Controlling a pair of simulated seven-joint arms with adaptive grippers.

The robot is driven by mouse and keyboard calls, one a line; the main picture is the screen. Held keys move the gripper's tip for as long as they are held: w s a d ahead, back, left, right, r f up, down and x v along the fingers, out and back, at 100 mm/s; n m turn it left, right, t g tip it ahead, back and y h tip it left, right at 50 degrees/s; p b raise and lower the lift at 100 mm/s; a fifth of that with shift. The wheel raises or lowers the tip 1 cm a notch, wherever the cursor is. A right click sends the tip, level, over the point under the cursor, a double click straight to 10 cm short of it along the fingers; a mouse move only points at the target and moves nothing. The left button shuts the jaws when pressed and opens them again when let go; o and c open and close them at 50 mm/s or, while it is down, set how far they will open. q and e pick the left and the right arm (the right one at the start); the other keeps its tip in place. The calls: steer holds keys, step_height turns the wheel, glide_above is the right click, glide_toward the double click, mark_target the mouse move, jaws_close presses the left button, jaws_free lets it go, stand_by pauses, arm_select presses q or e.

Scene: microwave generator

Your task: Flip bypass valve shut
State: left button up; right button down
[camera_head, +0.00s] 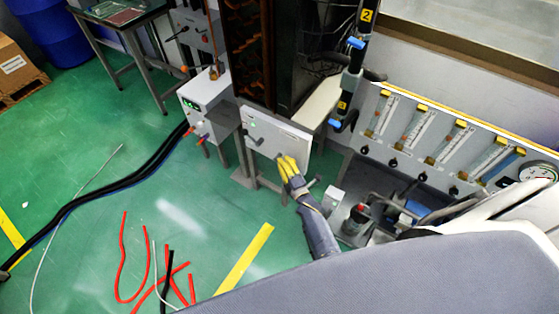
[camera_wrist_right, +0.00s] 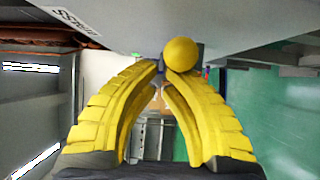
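The bypass valve shows in the right wrist view as a round yellow knob (camera_wrist_right: 181,54) below a grey panel face (camera_wrist_right: 225,18). Part of the lettering on that panel, which seems to read BYPASS, shows upside down at upper left. My right gripper's yellow fingers (camera_wrist_right: 162,72) come together at the tips, nearly touching. The knob sits at the right finger's tip, to the right of the gap and not between the fingers; contact looks likely. In the head view my right gripper (camera_head: 283,160) is at the lower right of the white panel box (camera_head: 262,122) and hides the knob. My left gripper is not in view.
A white control box (camera_head: 203,90) with a green display stands left of the panel box. Flow meters (camera_head: 423,121) line the wall at right. Black hoses and red cables (camera_head: 124,260) lie on the green floor. The floor at left centre is mostly clear.

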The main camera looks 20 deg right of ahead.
steer(key=shift+s+d+f, duration=0.3)
steer(key=shift+f, duration=0.25)
steer(key=shift+s+d+f, duration=0.25)
steer(key=shift+f, duration=0.25)
steer(key=shift+s+d+f, duration=0.3)
steer(key=shift+f, duration=0.35)
steer(key=shift+a+r, duration=1.4)
steer(key=shift+r, duration=0.45)
steer(key=s+a+f, duration=0.2)
steer(key=s+f, duration=0.3)
steer(key=f, duration=0.2)
steer(key=shift+s+a+f, duration=0.2)
steer(key=shift+s+a, duration=0.05)
